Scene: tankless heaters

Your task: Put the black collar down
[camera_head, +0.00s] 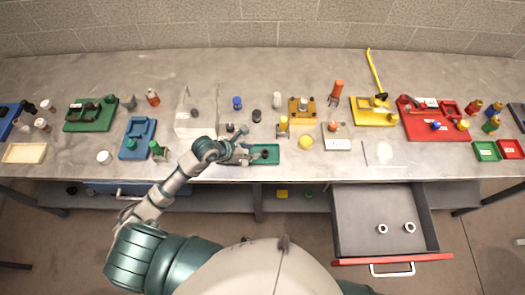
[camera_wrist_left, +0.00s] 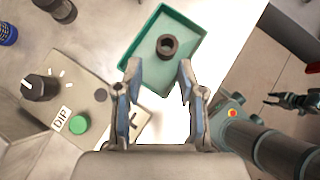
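The black collar (camera_wrist_left: 167,45) is a short dark ring. It lies inside the small green tray (camera_wrist_left: 190,75), apart from the tray walls. In the head view the green tray (camera_head: 274,159) sits at the table's front edge, with the collar (camera_head: 265,154) small and dark in it. My left gripper (camera_wrist_left: 158,80) is open and empty; its fingers are apart, beside the tray's near edge, and do not touch the collar. It also shows in the head view (camera_head: 247,155) at the tray's left side. A dark gripper-like shape (camera_wrist_left: 290,101), perhaps my right gripper, shows small at the right of the wrist view.
A panel marked DIP with a black knob (camera_wrist_left: 40,88) and green button (camera_wrist_left: 79,124) lies left of my gripper. A clear stand (camera_head: 196,112) is behind my left arm. An open drawer (camera_head: 380,215) with two light rings juts out at the right front.

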